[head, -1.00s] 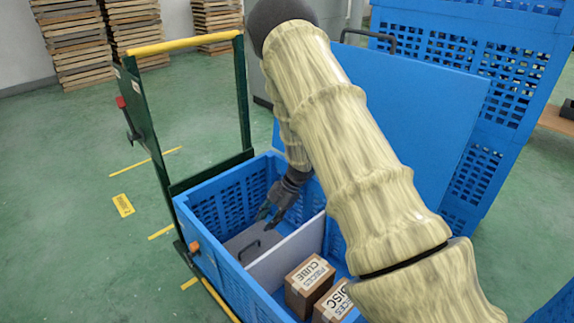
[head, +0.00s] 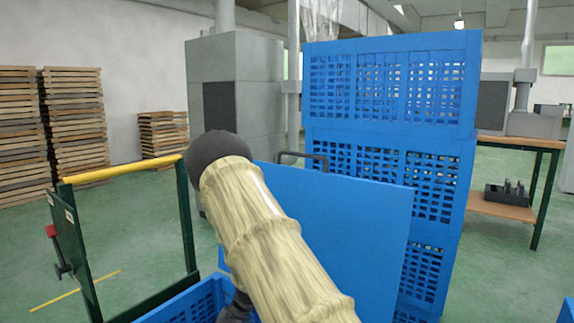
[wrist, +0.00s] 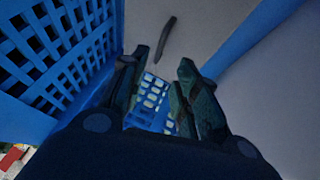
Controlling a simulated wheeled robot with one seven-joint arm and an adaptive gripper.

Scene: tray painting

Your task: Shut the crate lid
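The crate lid (head: 335,225) is a flat blue panel standing raised behind my arm in the head view, with a dark handle (head: 303,157) on its top edge. Only the upper rim of the blue crate (head: 188,305) shows at the bottom of that view. My gripper (wrist: 163,60) shows in the wrist view with its two dark green fingers apart and nothing held between them. It is at the crate, with the latticed blue wall (wrist: 50,50) on the left. My fingers are below the head view's edge.
A dark bar handle (wrist: 165,38) on a grey surface lies beyond my fingertips. Stacked blue crates (head: 390,90) stand behind the lid. A green trolley frame with a yellow bar (head: 120,170) rises at left. Wooden pallets (head: 78,120) are far left.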

